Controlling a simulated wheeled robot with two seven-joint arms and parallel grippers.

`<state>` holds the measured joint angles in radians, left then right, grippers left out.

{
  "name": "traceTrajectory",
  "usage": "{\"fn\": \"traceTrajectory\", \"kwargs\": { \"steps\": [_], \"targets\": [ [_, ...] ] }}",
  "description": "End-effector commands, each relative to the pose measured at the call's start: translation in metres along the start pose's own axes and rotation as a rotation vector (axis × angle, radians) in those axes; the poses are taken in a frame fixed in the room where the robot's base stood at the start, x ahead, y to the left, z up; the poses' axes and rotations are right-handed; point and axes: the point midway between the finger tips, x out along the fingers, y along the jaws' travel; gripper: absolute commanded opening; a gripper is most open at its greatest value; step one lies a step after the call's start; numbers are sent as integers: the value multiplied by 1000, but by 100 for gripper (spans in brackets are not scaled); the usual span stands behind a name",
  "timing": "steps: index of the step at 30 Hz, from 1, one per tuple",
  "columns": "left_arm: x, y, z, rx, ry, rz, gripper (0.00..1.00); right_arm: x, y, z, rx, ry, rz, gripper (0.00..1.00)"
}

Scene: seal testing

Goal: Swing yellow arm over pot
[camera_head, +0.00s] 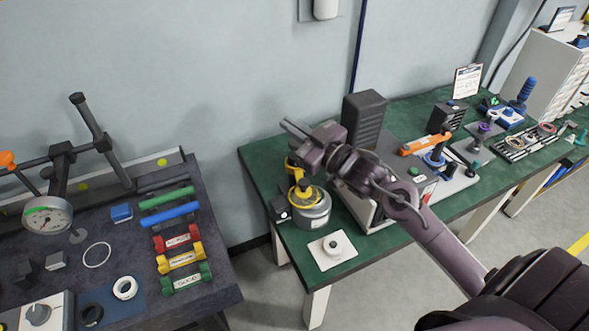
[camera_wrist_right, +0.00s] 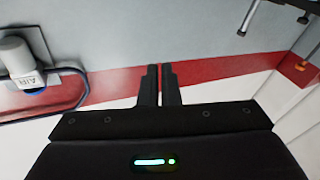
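The grey round pot (camera_head: 312,214) stands near the left end of the green bench. The yellow arm (camera_head: 293,166) rises at the pot's back left, and a yellow ring part (camera_head: 303,196) shows over the pot's top. My right gripper (camera_head: 290,128) is above and behind the yellow arm, its fingers pointing left. It looks apart from the yellow arm, but the depth is hard to judge. In the right wrist view its two fingers (camera_wrist_right: 159,72) are close together with only a thin gap and nothing held. The pot and yellow arm do not show there. My left gripper is out of view.
A white plate with a round knob (camera_head: 333,247) lies in front of the pot. A dark ribbed block (camera_head: 364,117) stands right of my right wrist. A dark bench (camera_head: 218,266) with a dial gauge (camera_head: 47,214) is at left, across a floor gap.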

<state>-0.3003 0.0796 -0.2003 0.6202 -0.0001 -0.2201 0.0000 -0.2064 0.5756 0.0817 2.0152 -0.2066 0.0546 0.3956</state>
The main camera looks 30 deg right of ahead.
Motion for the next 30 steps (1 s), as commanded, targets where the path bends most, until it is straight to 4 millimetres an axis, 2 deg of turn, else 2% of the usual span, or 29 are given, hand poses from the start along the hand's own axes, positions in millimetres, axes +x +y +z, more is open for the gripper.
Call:
{"fn": "traceTrajectory", "kwargs": {
  "steps": [1,8,12,15,19,23,26,30],
  "targets": [
    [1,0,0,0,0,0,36,0,-9,15,-61,12,57,0],
    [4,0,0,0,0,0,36,-12,-44,67,-463,-74,339,0],
    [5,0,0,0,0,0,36,-30,-77,95,-726,-246,464,0],
    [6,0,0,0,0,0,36,-46,-102,108,-901,-395,509,0],
    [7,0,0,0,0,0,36,-63,-128,117,-1080,-563,520,0],
    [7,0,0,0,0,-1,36,-74,-142,119,-1181,-663,511,0],
    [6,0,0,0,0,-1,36,-76,-144,120,-1213,-692,506,0],
    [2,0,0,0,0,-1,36,-66,-134,121,-1219,-694,507,0]
  ]
}}
